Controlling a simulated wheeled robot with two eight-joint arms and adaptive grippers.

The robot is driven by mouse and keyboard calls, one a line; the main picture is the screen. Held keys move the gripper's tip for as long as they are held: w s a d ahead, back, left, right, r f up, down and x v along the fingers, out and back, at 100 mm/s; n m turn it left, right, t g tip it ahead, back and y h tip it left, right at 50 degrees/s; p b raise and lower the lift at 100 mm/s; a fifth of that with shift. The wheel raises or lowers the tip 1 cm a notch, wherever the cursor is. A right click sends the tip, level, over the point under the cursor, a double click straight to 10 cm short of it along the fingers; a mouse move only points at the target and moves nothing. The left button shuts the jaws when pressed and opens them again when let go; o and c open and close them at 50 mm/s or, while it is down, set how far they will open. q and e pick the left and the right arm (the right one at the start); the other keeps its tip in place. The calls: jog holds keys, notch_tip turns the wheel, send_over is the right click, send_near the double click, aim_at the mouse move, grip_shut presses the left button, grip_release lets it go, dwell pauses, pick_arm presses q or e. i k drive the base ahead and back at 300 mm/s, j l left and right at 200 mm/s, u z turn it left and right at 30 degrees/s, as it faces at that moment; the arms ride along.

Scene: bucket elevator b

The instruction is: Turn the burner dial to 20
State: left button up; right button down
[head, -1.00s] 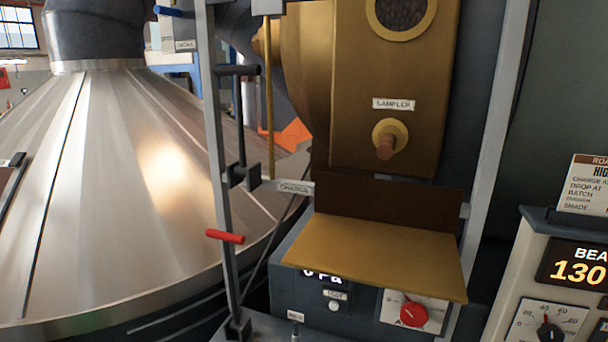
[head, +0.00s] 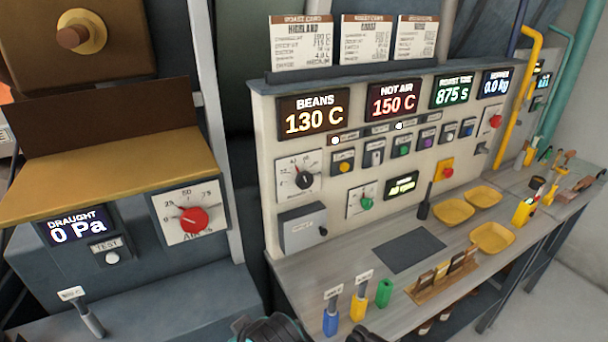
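A dial with a black knob (head: 304,180) sits on a white scale plate at the left of the cream control panel, below the beans display. Its label is too blurred to read for certain. Its pointer seems to point up and slightly left; the exact reading is too small to tell. A red knob (head: 194,219) on a 0-to-100-style scale sits further left on the grey box, and a small green knob (head: 366,203) is lower on the panel. Neither gripper can be made out; dark rounded shapes at the bottom edge may be part of my arm.
The cream panel (head: 265,150) carries displays reading beans 130 C (head: 313,115) and hot air 150 C (head: 393,100). Below is a grey bench with yellow trays (head: 453,211), a wooden rack (head: 442,278) and coloured-handled tools (head: 358,303). A brass shelf (head: 110,175) juts out at left.

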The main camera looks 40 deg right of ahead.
aim_at(304, 180)
jog(key=z, duration=1.5)
